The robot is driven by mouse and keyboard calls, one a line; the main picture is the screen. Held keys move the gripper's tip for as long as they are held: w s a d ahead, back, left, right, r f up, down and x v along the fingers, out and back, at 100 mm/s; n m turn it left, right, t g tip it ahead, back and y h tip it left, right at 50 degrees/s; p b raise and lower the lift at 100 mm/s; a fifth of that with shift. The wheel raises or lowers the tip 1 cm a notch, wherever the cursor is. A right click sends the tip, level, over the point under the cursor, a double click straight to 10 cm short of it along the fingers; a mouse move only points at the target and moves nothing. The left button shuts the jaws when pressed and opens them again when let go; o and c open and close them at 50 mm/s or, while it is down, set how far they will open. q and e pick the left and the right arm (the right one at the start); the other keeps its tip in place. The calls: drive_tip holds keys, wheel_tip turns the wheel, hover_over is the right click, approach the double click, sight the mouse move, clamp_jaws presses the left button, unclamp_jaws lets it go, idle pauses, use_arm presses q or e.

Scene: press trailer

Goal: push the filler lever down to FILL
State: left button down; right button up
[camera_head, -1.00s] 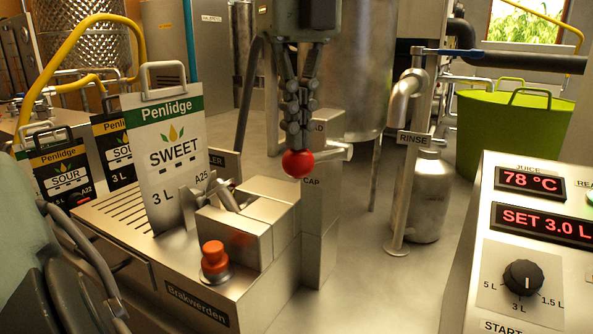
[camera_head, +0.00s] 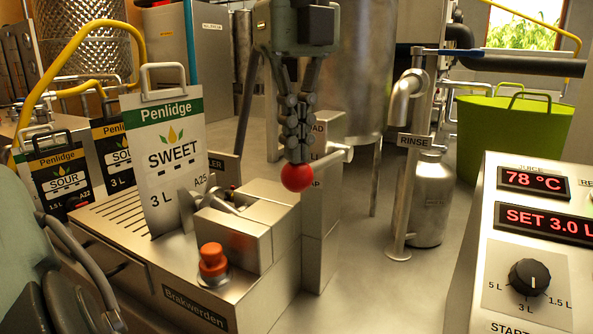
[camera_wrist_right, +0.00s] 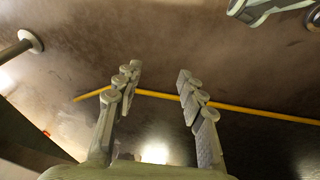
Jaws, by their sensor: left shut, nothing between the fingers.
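The filler lever's red ball knob (camera_head: 296,177) shows in the head view in front of the metal filler column (camera_head: 328,128). Partly hidden labels on the column read LOAD, FILL and CAP; the ball appears between FILL and CAP. My right gripper (camera_wrist_right: 158,88) shows in the right wrist view, open and empty above the floor.
A SWEET bag (camera_head: 168,150) stands on the filler's slotted tray, behind an orange button (camera_head: 212,261). The RINSE pipe (camera_head: 405,170) and control panel (camera_head: 530,240) are to the right. A yellow hose (camera_wrist_right: 260,113) lies below my right gripper.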

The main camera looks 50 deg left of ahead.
use_arm(q)
drive_tip(key=shift+f+b, duration=0.35)
drive_tip(key=shift+f, duration=0.45)
use_arm(e)
drive_tip(key=r, duration=0.3)
drive_tip(key=shift+w+d+r, duration=0.15)
drive_tip(key=shift+d+r, duration=0.05)
drive_tip(key=shift+d, duration=0.05)
drive_tip(key=shift+f, duration=0.1)
use_arm(q)
drive_tip(key=shift+r, duration=0.45)
wheel_tip(320, 180, up, 5)
drive_tip(key=p, duration=0.4)
drive_tip(key=shift+f, duration=0.1)
drive_tip(key=shift+r, duration=2.2)
use_arm(e)
drive_tip(key=shift+w+a+r, duration=0.1)
drive_tip(key=shift+w+r, duration=0.05)
drive_tip(key=shift+r, duration=1.95)
